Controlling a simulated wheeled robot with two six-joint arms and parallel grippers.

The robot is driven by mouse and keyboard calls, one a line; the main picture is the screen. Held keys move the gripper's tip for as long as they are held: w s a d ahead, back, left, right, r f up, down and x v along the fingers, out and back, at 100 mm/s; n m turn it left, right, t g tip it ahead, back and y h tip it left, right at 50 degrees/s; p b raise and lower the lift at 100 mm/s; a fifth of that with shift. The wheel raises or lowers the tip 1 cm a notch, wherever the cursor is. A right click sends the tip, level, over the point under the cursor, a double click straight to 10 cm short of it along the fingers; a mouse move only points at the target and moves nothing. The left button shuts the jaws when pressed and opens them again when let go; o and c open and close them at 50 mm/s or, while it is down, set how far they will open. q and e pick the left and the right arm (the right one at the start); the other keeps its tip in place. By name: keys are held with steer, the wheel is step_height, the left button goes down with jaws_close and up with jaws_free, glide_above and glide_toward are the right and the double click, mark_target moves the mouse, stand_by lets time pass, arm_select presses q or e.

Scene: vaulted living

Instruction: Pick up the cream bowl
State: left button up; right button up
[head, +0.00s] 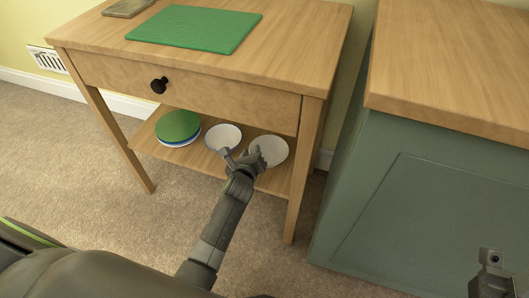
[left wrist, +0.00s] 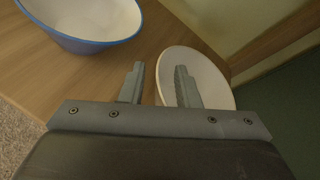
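The cream bowl (head: 270,149) sits on the lower shelf of the wooden table, at the right of the things there. In the left wrist view the cream bowl (left wrist: 214,74) is right of centre, partly hidden by a finger. My left gripper (head: 242,155) is at the bowl's left side. In the left wrist view the left gripper (left wrist: 159,85) is open, with one finger left of the bowl's near rim and the other in front of its inside. Contact cannot be told. Part of my right arm's end (head: 490,274) shows at the bottom right; its fingers are not clear.
A white bowl with a blue outside (left wrist: 85,45) stands left of the cream bowl; it also shows in the head view (head: 223,137). A green-topped stack of plates (head: 178,126) is further left. The tabletop and drawer (head: 215,92) overhang the shelf (head: 150,141). A green cabinet (head: 400,215) stands right.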

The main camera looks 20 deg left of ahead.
arm_select(q)
steer(key=shift+r, duration=0.1)
jaws_close()
steer(key=shift+r, duration=0.1)
stand_by(0.4)
